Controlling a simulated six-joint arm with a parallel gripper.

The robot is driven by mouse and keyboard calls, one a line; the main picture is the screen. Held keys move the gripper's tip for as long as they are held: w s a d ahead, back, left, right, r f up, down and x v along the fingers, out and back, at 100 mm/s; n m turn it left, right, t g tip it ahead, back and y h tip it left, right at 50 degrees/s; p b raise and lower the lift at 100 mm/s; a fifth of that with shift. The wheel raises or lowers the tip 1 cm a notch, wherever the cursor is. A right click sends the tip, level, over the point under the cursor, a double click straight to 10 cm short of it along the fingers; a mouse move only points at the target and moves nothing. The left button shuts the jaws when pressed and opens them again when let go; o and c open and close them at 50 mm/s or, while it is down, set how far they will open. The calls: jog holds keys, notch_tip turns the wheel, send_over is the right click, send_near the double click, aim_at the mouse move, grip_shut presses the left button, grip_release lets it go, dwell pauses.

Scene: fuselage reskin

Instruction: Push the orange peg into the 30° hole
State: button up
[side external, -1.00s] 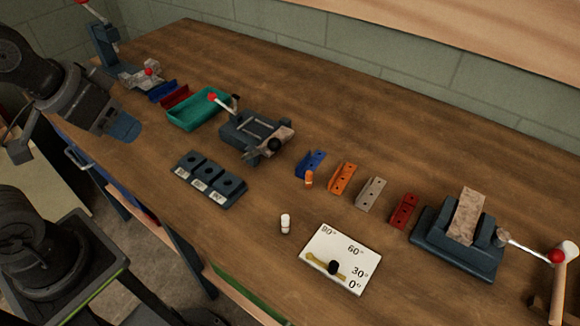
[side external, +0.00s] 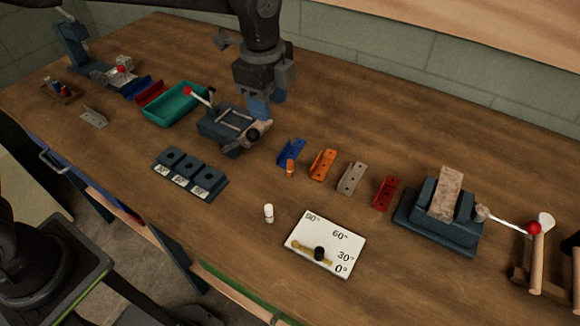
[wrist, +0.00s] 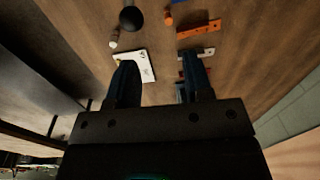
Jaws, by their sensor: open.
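The orange peg (side external: 290,168) stands upright on the table beside the blue bracket (side external: 291,152); it also shows at the top of the wrist view (wrist: 168,19). A dark block (side external: 190,174) with three round holes and white labels lies to its left; the labels are too small to read, so I cannot tell which hole is 30°. My gripper (side external: 263,106) is over the vise, to the peg's upper left. In the wrist view its two dark fingers (wrist: 160,75) are apart, with nothing held between them.
A vise (side external: 225,128) with a dark knob sits under my gripper. A white peg (side external: 269,213) stands near the angle board (side external: 325,245). Orange (side external: 322,165), grey (side external: 351,178) and red (side external: 386,193) brackets run rightward toward a larger clamp (side external: 438,222). A green bin (side external: 174,104) is left.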

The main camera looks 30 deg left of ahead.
aim_at(290, 161)
jog(key=d+f, duration=0.1)
jog(key=f, duration=0.3)
jog(key=w+d+f+m, duration=0.1)
jog(key=f, duration=0.2)
jog(key=d+f+m, duration=0.1)
jog(key=f, duration=0.3)
jog(key=shift+w+d+f+g, duration=0.1)
jog(key=shift+w+f+g, duration=0.2)
jog(key=shift+w+f, duration=0.3)
jog(key=shift+f, duration=2.7)
grip_shut()
